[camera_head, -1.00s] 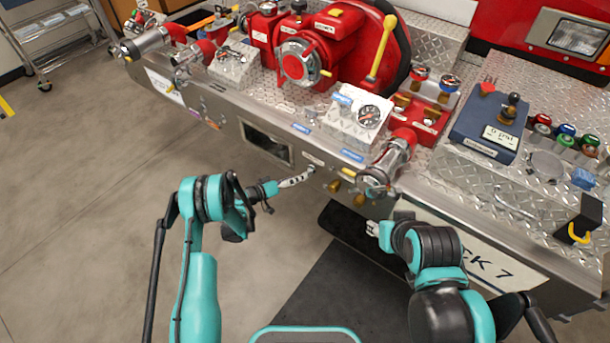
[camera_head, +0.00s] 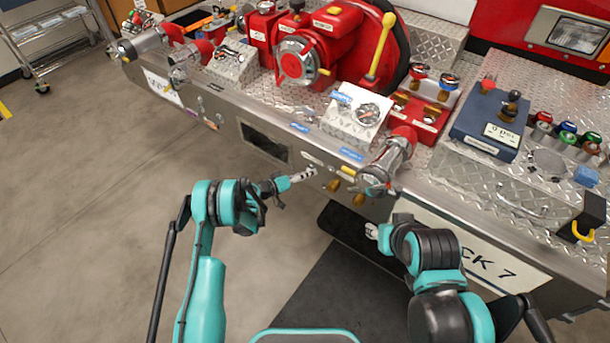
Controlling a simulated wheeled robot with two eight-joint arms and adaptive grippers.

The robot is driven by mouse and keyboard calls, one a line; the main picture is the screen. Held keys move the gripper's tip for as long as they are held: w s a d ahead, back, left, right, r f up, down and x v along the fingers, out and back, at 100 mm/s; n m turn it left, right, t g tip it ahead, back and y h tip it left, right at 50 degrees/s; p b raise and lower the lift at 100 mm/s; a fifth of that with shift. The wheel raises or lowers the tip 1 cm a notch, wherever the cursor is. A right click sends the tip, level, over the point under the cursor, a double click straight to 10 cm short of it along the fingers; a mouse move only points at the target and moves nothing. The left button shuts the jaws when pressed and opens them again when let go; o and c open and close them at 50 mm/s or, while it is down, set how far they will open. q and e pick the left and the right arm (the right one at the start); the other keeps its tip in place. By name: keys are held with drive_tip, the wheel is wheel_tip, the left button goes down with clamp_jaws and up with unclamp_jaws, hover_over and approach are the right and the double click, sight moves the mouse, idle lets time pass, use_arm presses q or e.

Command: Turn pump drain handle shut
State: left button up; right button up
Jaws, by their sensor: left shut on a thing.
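The drain handle (camera_head: 303,175) is a small silver lever with dark holes, on the front face of the bumper below the gauge block. It points to the left and slightly down from its pivot. My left gripper (camera_head: 285,183) is shut on its outer end, and the fingers hide that end. My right gripper (camera_head: 372,231) is apart from the handle, low in front of the bumper, below the silver hose outlet. Its fingers are too small and turned away to tell whether they are open.
The silver bumper (camera_head: 225,132) carries a red pump (camera_head: 318,48), a white gauge block (camera_head: 352,117) and a silver outlet (camera_head: 386,166) right of the handle. Brass knobs (camera_head: 346,172) sit close to the handle's right.

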use_arm(q)
drive_tip(key=shift+m+y, duration=0.3)
drive_tip(key=m+t+y, duration=0.1)
drive_tip(key=m, duration=0.2)
drive_tip(key=shift+y, duration=0.4)
drive_tip(key=shift+m+t+y, duration=0.5)
drive_tip(key=shift+m+y, duration=0.3)
drive_tip(key=shift+m, duration=0.6)
drive_tip(key=o, duration=1.2)
drive_tip(key=shift+c, duration=0.2)
drive_tip(key=shift+r, duration=0.1)
wheel_tip(320, 180, up, 10)
drive_tip(key=shift+f, duration=0.1)
